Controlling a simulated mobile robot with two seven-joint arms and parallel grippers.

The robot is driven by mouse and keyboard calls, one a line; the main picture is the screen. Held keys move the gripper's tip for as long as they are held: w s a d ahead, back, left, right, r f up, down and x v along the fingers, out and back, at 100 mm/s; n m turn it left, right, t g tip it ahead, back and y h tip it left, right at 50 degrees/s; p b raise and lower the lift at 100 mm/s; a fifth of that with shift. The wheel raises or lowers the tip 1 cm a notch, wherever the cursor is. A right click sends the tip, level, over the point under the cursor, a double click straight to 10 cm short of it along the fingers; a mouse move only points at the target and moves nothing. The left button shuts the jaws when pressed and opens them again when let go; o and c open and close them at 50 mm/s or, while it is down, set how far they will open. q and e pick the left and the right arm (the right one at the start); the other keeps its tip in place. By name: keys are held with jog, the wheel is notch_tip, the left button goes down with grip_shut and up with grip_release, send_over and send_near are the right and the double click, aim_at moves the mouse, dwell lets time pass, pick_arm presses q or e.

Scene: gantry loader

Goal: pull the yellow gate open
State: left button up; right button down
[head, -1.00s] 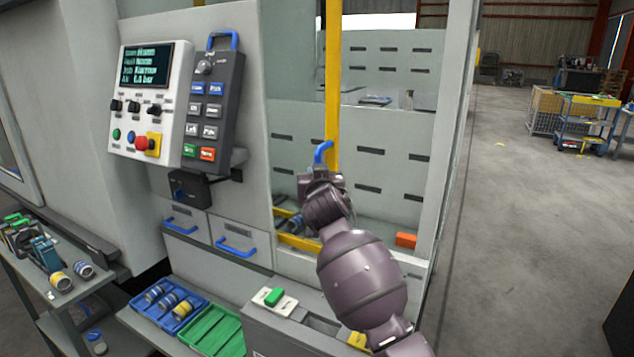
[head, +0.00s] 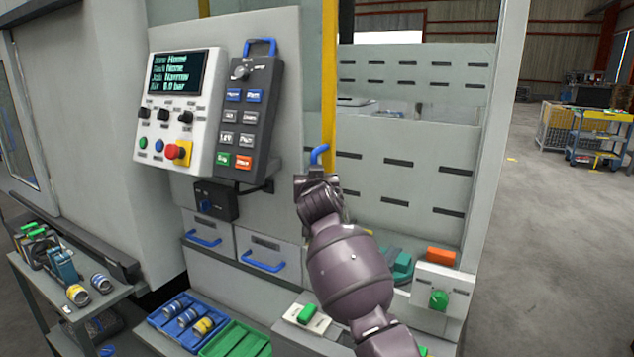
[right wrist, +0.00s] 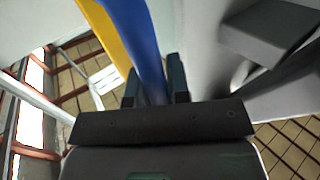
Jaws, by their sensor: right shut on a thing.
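The yellow gate (head: 329,90) shows in the head view as an upright yellow post right of the control panel. Its blue handle (head: 319,153) sits on the post. My right gripper (head: 317,178) is at the lower part of this handle and shut on it. In the right wrist view the blue handle (right wrist: 140,45) runs down between the two dark fingers (right wrist: 154,88), with the yellow post (right wrist: 106,35) beside it. The wrist hides the lower post. My left gripper is not in view.
The control panel (head: 178,105) and a grey keypad (head: 245,115) are left of the gate. Below stand drawers with blue handles (head: 263,266), a blue bin (head: 158,319) and a green tray (head: 240,343). An orange block (head: 440,256) and a green knob (head: 438,299) are at right.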

jog(key=shift+w+a, duration=0.1)
jog(key=shift+a, duration=0.1)
jog(key=c, duration=1.1)
grip_release()
jog(key=s, duration=1.1)
jog(key=shift+w, duration=0.1)
